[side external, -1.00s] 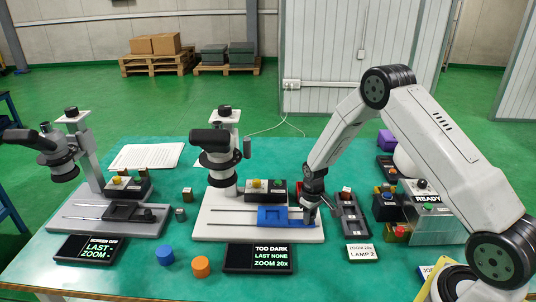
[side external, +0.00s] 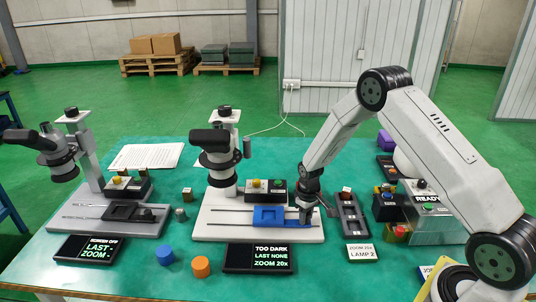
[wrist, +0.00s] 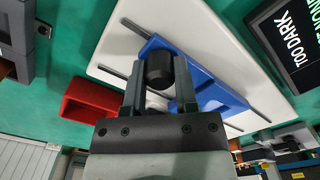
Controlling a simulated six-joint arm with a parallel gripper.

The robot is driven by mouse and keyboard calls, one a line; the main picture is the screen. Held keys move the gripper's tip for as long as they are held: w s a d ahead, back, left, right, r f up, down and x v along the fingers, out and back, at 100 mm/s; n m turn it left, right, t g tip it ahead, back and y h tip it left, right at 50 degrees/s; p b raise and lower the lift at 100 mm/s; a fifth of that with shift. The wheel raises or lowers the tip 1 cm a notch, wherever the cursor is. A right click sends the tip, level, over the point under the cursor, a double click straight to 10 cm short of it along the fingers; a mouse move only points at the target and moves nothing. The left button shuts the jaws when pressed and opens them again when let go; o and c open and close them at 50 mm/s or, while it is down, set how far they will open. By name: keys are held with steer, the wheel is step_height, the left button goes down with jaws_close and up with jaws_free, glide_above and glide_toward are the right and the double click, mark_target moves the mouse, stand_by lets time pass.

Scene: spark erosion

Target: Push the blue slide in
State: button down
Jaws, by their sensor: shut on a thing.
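The blue slide (side external: 268,215) sits on two rails of the middle microscope's white base (side external: 225,231), to the right of the microscope column. My gripper (side external: 305,216) is at the right end of the slide, pointing down. In the wrist view the blue slide (wrist: 200,88) lies beyond the fingers, and my gripper (wrist: 157,88) is shut on a black round knob (wrist: 158,68) at the slide's end. The fingers hide part of the slide and rails.
A screen (side external: 258,258) reading TOO DARK lies in front of the base. A dark control strip (side external: 348,216) stands just right of my gripper. A red box (wrist: 90,100) shows in the wrist view. Blue and orange cylinders (side external: 200,267) stand at the front left.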

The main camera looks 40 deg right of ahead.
mark_target(261, 220)
steer(key=w+a, duration=1)
steer(key=shift+w+a, duration=0.1)
steer(key=shift+c, duration=1.9)
jaws_free()
steer(key=shift+r, duration=0.1)
step_height(261, 220, up, 8)
steer(key=shift+f, duration=0.2)
